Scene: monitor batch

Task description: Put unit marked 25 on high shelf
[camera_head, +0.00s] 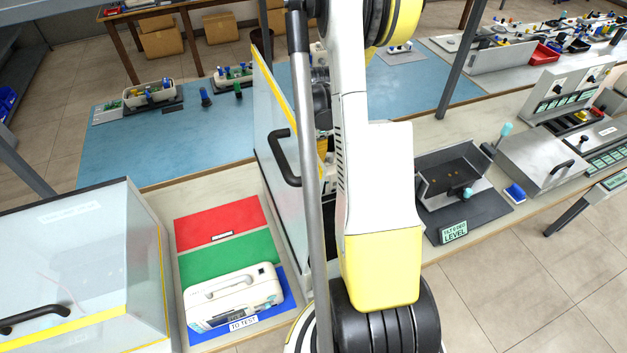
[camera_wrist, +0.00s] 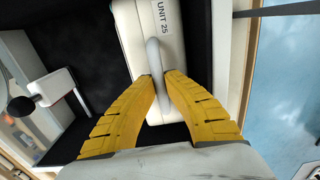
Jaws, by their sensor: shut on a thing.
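My gripper (camera_wrist: 158,82) shows in the wrist view, its yellow fingers shut on the handle of a white unit (camera_wrist: 128,42). The unit carries a label reading UNIT 25, and its grey bar handle runs between the fingertips. A dark surface (camera_wrist: 85,35) lies beside and beneath it in that view; whether the unit touches it I cannot tell. In the head view my arm hides the gripper and the held unit. I cannot make out a high shelf in either view.
Another white unit (camera_head: 233,296) sits on the blue TO TEST patch, by green (camera_head: 215,258) and red (camera_head: 215,222) patches. Clear-walled cases (camera_head: 75,255) flank them. A dark tilted stand (camera_head: 455,170) is at right. The wrist view shows a black-knobbed lever (camera_wrist: 42,92).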

